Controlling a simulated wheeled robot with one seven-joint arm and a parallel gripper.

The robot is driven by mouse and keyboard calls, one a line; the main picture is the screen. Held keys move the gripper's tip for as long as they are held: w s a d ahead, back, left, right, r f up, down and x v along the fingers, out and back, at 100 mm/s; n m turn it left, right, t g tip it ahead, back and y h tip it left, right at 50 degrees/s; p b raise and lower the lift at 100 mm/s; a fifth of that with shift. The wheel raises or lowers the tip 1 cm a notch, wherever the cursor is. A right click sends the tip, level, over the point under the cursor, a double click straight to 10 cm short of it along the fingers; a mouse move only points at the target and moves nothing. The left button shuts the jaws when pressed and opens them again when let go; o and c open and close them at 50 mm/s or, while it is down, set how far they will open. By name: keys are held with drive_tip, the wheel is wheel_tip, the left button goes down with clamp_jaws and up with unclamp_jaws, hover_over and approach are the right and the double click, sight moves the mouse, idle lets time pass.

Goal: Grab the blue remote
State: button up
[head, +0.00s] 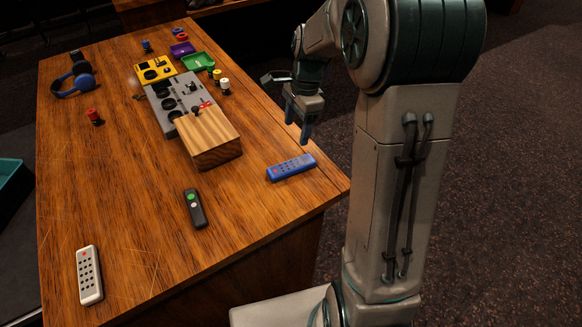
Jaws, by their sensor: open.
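The blue remote (291,167) lies flat on the wooden desk near its right corner, with small buttons and a red one on its top face. My gripper (299,131) hangs above the desk's right edge with its blue-grey fingers pointing down. It is open and empty, a little above and beyond the remote in the picture, and appears apart from it. Nothing covers the remote in this view.
A wooden block (208,138) stands left of the remote, in front of a grey mixer (178,103). A black remote (195,208) and a white remote (89,275) lie nearer on the desk (130,190). Small jars (224,86) and a green tray (197,62) stand farther back.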

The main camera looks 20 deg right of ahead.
hover_over(292, 165)
wheel_tip(292, 165, down, 8)
drive_tip(key=shift+w+d+r, duration=0.15)
drive_tip(key=shift+r, duration=0.1)
drive_tip(key=shift+f+p, duration=0.4)
drive_tip(key=shift+f, duration=2.25)
drive_tip(key=c, duration=1.1)
